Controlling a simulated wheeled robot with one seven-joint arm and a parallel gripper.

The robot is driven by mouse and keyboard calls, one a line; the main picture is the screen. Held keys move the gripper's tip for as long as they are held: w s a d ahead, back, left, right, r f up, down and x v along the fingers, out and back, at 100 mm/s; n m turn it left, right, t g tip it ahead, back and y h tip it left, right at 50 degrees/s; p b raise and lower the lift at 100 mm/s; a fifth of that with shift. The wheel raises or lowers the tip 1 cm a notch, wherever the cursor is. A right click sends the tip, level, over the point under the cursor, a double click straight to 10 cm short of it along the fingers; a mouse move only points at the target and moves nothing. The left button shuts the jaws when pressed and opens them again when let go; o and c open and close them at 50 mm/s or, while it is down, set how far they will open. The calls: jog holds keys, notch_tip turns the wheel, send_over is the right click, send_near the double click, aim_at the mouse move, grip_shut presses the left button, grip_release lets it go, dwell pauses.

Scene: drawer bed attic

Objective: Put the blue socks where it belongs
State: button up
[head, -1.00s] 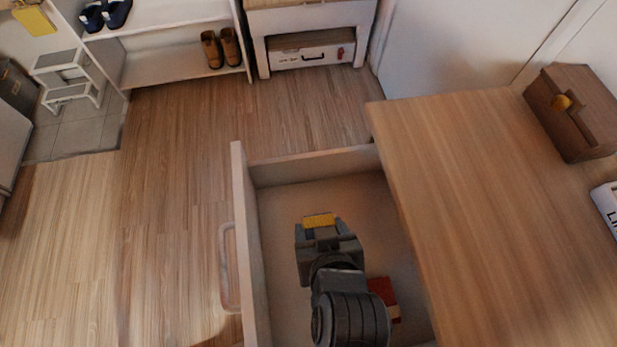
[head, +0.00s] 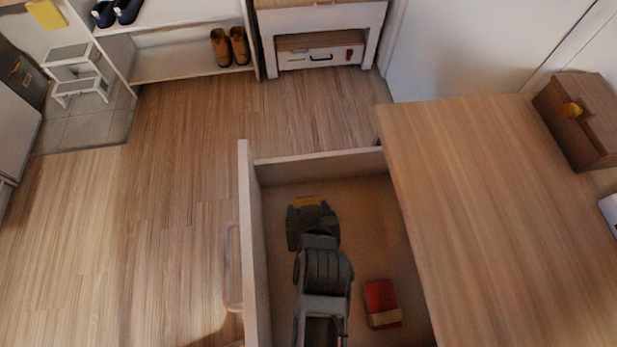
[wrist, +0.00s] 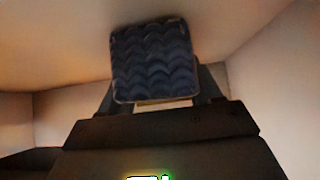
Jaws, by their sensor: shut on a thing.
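The blue socks (wrist: 152,60) show in the wrist view as a dark blue, wavy-patterned bundle between my fingers. My gripper (head: 312,222) is shut on them. In the head view it points down into the open drawer (head: 249,230), toward the drawer's far left part. The socks are hidden under my gripper in that view. The wrist view shows pale drawer walls and floor around the socks. I cannot tell whether the socks touch the drawer floor.
A red box (head: 380,298) lies in the drawer, right of my arm. The wooden top (head: 480,190) borders the drawer on the right and carries a brown box (head: 580,118). A shoe shelf (head: 190,67) stands at the back.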

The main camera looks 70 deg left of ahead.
jog(key=o, duration=1.2)
jog(key=shift+f, duration=0.1)
jog(key=shift+c, duration=0.2)
jog(key=shift+r, duration=0.25)
jog(key=v, duration=1.2)
jog(key=shift+p, duration=0.35)
jog(key=shift+f, duration=0.1)
